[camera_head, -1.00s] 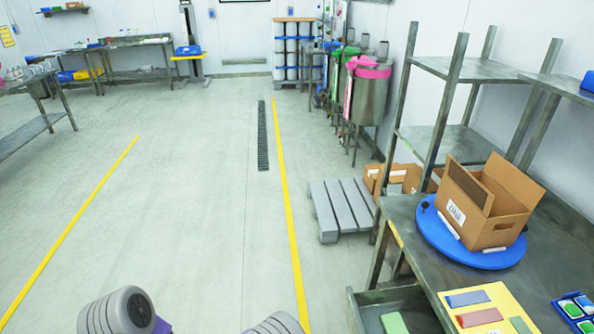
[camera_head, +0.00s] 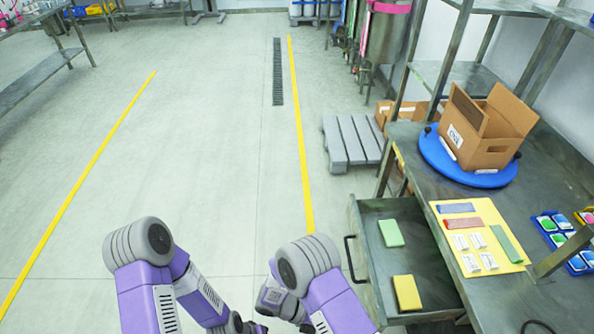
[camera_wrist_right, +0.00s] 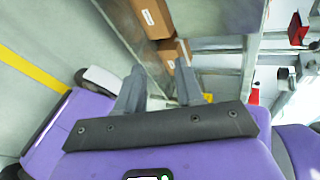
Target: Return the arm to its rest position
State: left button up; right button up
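Both my purple arms show at the bottom of the head view, elbows raised and forearms bent inward. The right wrist view shows my right gripper (camera_wrist_right: 160,82) with its two grey fingers apart and nothing between them. A dark end part of my left arm (camera_head: 240,323) shows at the bottom edge of the head view. It is too small and cut off to show whether the left fingers are open or shut.
An open drawer (camera_head: 366,282) holding a green block (camera_head: 391,233) and a yellow block (camera_head: 406,292) juts out right of my arms. The metal table (camera_head: 500,300) bears a cardboard box (camera_head: 480,140) on a blue turntable (camera_head: 436,160). A grey pallet (camera_head: 352,140) lies beyond. The left floor is clear.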

jog(key=s+a+f+m+g+y, duration=0.25)
jog(key=s+m+y, duration=0.3)
jog(key=m, duration=0.35)
jog(key=s+a+f+m+g+y, duration=0.1)
jog(key=s+f+m+y, duration=0.3)
jog(key=m+y, duration=0.35)
jog(key=w+d+m+t+y, duration=0.1)
jog(key=m+t, duration=0.1)
jog(key=m, duration=0.4)
jog(key=w+r+m+t+y, duration=0.1)
jog(key=w+m+t, duration=0.1)
jog(key=m, duration=0.4)
jog(key=w+d+m+t+y, duration=0.1)
jog(key=w+m+t, duration=0.1)
jog(key=m, duration=0.4)
jog(key=shift+d+r+m+t, duration=0.25)
jog(key=shift+d+r+t, duration=0.05)
jog(key=shift+t, duration=0.15)
jog(key=shift+s, duration=0.1)
